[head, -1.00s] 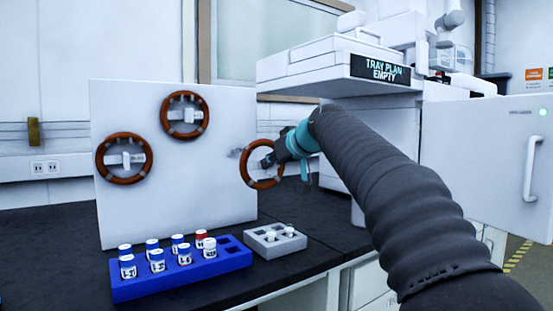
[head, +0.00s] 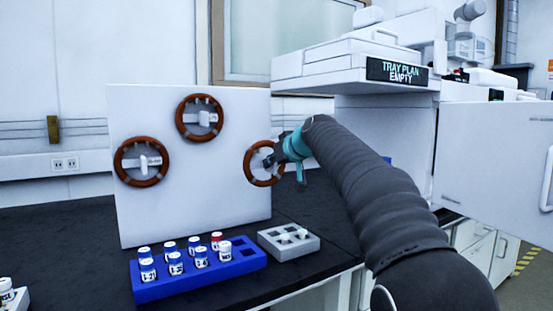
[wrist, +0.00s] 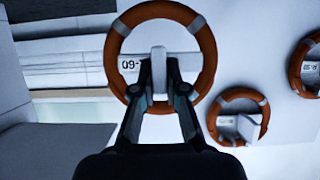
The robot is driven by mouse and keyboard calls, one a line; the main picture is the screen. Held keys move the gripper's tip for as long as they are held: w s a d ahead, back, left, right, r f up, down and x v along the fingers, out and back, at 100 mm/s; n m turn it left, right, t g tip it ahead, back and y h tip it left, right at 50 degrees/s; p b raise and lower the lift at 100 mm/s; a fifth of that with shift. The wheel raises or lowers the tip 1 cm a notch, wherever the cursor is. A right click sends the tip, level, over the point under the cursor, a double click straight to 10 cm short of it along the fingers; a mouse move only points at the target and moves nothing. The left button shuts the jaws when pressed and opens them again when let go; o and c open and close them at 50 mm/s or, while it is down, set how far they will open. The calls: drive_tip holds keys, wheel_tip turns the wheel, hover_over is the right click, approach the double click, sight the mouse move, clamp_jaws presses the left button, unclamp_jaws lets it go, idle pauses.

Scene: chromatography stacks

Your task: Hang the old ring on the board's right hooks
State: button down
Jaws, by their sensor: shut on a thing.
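A brown-orange ring with grey bands (head: 249,173) is in my gripper (head: 271,160), at the right edge of the white board (head: 215,190) in the head view. In the wrist view the ring (wrist: 113,45) is upright ahead of my gripper (wrist: 159,66), whose fingers are closed on its pale middle part. A label with partly hidden print shows beside the fingers. The ring overlaps the board's right edge in the head view; I cannot tell whether it touches. The board's right hooks are not visible, perhaps hidden behind the ring and gripper.
Two similar rings hang on the board, one upper (head: 181,122) and one lower left (head: 118,166). A blue rack (head: 200,284) with several capped vials and a small grey block (head: 268,248) stand in front. A white instrument (head: 350,85) stands to the right.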

drive_tip(key=w+a+p, duration=0.3)
drive_tip(key=w+a, duration=0.1)
drive_tip(key=w, duration=0.2)
drive_tip(key=shift+w+a, duration=0.3)
drive_tip(key=shift+w, duration=0.1)
idle(0.4)
drive_tip(key=shift+s+d, duration=0.1)
drive_tip(key=shift+s, duration=0.05)
idle(0.5)
drive_tip(key=shift+f+b, duration=0.5)
drive_tip(key=shift+f, duration=0.25)
idle(0.4)
drive_tip(key=c, duration=1.1)
unclamp_jaws()
drive_tip(key=shift+c, duration=0.2)
